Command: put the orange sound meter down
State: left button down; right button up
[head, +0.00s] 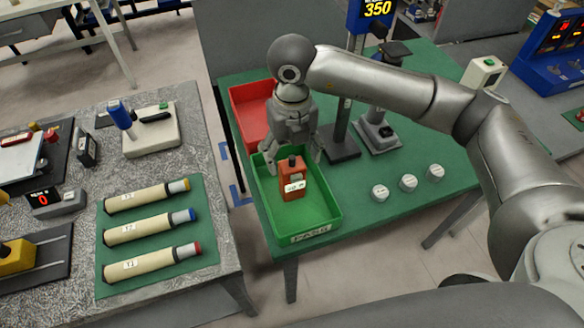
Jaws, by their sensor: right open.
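The orange sound meter (293,184) stands roughly upright in the green tray (327,223), with its dark tip at the top and a pale label on its front. My right gripper (293,163) comes down over the tray from behind the meter. Its fingers are spread apart, one on the left and one on the right of the meter's top, and I see no contact. The meter's base seems to rest on the tray floor. My left gripper is not in view.
A red tray (252,112) sits behind the green one on the green table (440,207). Several white round pieces (408,182) and a stand (378,132) are to the right. A grey speckled bench (215,250) with three cream tubes (150,229) is at the left, across a gap.

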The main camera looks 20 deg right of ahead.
notch_tip(320, 180, up, 7)
jog(key=shift+f+b, duration=0.15)
jog(key=shift+b, duration=0.5)
